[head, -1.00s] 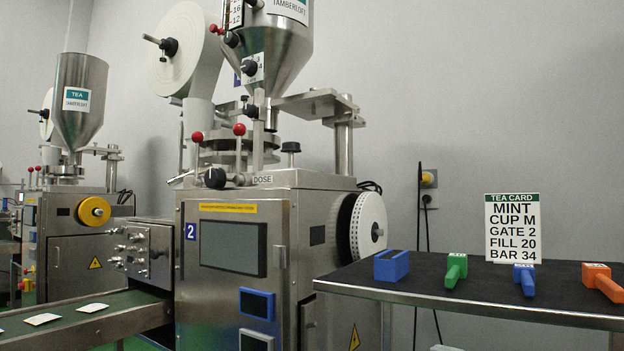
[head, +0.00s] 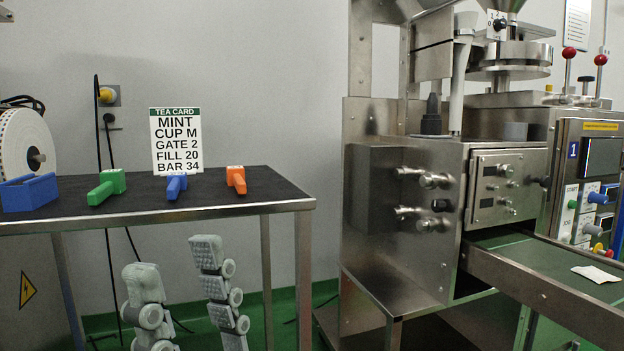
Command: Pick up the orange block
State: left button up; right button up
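The orange block (head: 236,179) is a small piece lying on the black-topped table (head: 262,190), near its right end and just right of the tea card. Its upper part shows a small pale label. My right gripper (head: 176,256) shows at the bottom, left of centre. Its two grey jointed fingers point up and stand apart with nothing between them. The fingers show below the tabletop in the picture, apart from the block. My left gripper is not in view.
The tea card (head: 176,140) stands behind. A metal machine (head: 400,200) with a conveyor (head: 560,275) stands right, past a floor gap.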

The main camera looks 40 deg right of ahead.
aim_at(235, 177)
jog(key=z, duration=1)
